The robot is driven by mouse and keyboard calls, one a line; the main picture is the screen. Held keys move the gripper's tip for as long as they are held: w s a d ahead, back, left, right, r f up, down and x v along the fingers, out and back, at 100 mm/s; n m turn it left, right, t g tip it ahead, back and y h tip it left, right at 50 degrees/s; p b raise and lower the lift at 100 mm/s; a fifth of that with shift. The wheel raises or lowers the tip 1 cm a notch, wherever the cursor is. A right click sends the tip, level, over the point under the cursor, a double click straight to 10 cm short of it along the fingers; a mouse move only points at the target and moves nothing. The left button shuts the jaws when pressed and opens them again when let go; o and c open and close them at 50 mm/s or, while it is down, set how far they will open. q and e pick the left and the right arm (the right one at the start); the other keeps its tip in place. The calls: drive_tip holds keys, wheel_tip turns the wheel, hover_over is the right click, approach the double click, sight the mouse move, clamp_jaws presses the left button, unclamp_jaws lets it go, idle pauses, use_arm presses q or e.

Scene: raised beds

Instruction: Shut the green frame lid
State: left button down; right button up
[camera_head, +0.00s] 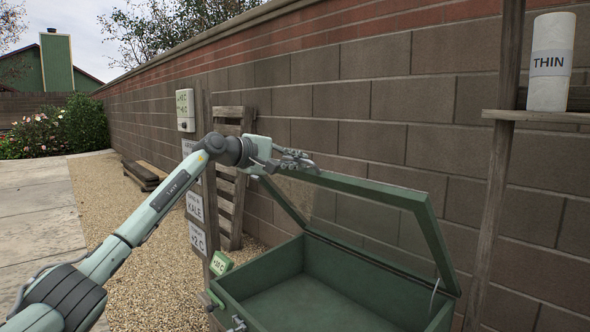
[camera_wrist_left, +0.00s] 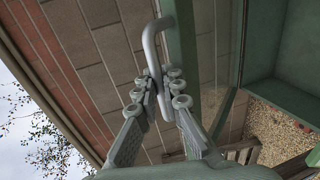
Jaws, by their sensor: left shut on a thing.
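The green frame (camera_head: 262,268) is an open box at the lower right of the head view. Its lid (camera_head: 385,192), a green border around a clear pane, stands raised and tilted above the box. My left gripper (camera_head: 300,161) is at the lid's raised edge, near its left corner. In the left wrist view, my left gripper (camera_wrist_left: 162,90) is shut on a bent grey handle (camera_wrist_left: 150,42) on the lid's green edge (camera_wrist_left: 184,65). The handle is mostly hidden in the head view. My right gripper is not in view.
A block wall (camera_head: 400,110) runs behind the frame. A wooden post with a shelf (camera_head: 540,116) holding a white roll marked THIN (camera_head: 551,65) stands at right. Gravel and paving lie beyond.

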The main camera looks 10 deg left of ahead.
use_arm(q)
drive_tip(key=shift+w+d, duration=0.1)
drive_tip(key=shift+d, duration=0.1)
drive_tip(key=c, duration=1.6)
unclamp_jaws()
drive_tip(key=shift+a, duration=0.1)
